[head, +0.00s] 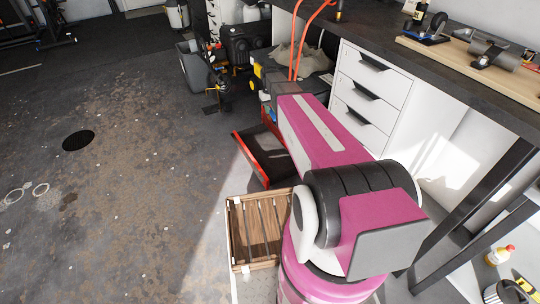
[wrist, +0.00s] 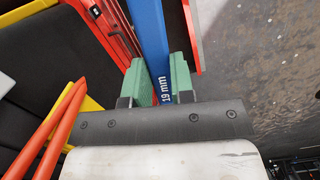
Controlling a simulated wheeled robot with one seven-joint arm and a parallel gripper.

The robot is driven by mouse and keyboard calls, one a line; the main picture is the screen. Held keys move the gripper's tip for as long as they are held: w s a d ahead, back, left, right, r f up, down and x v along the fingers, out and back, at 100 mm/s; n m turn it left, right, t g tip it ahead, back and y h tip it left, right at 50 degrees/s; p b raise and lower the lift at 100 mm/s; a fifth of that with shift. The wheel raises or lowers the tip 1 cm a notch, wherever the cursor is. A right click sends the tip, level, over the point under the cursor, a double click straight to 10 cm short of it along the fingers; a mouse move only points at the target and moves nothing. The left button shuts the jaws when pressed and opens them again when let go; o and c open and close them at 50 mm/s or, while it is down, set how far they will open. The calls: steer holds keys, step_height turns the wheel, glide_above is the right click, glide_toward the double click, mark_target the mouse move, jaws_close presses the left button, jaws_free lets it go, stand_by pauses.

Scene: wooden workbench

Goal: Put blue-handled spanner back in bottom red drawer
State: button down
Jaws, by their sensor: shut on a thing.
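My gripper (wrist: 160,84) has green finger pads and is shut on the blue-handled spanner (wrist: 150,30). The handle is marked "19 mm" and runs up out of the top of the wrist view, so the spanner's far end is out of sight. The red drawer (head: 246,160) stands pulled out low beside the workbench in the head view, with a dark inside. A red edge (wrist: 193,38) right of the spanner in the wrist view looks like the drawer's front.
A wooden slatted crate (head: 234,230) stands in front of the drawer. White drawers (head: 368,92) sit under the workbench (head: 450,65). Floor at left is mostly clear.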

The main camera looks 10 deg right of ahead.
steer(key=w+f+n, duration=0.1)
steer(key=w+f, duration=0.2)
steer(key=f, duration=1.6)
glide_above(272, 172)
step_height(272, 172, down, 16)
steer(key=shift+n, duration=0.4)
steer(key=f, duration=1)
steer(key=shift+w+a+f, duration=0.1)
steer(key=shift+a+f, duration=0.05)
steer(key=shift+a, duration=0.05)
steer(key=shift+f, duration=0.15)
steer(key=c, duration=1)
jaws_free()
steer(key=shift+c, duration=0.2)
steer(key=shift+o, duration=0.3)
